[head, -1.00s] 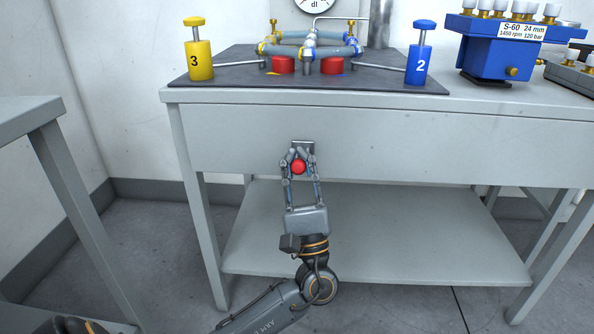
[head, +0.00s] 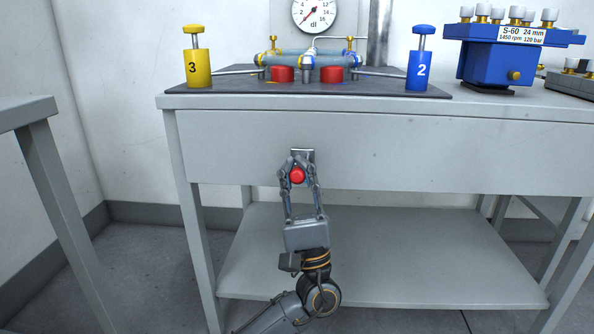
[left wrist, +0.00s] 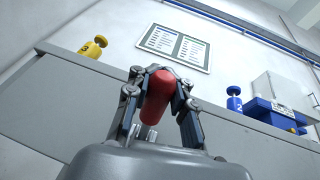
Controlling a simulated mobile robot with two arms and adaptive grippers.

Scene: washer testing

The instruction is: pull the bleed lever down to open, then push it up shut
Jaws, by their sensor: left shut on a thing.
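The bleed lever shows as a red knob (head: 297,175) in front of a small metal plate (head: 302,154) on the bench's front panel. My left gripper (head: 298,168) comes up from below and is shut on the red knob, with one finger on each side. In the left wrist view the red handle (left wrist: 159,95) stands between the two fingers (left wrist: 160,105). The lever's pivot is hidden behind the knob and fingers. My right gripper does not show in the views.
A blue pump unit (head: 495,63) stands at right. A lower shelf (head: 400,255) lies below; another table (head: 30,112) is at left.

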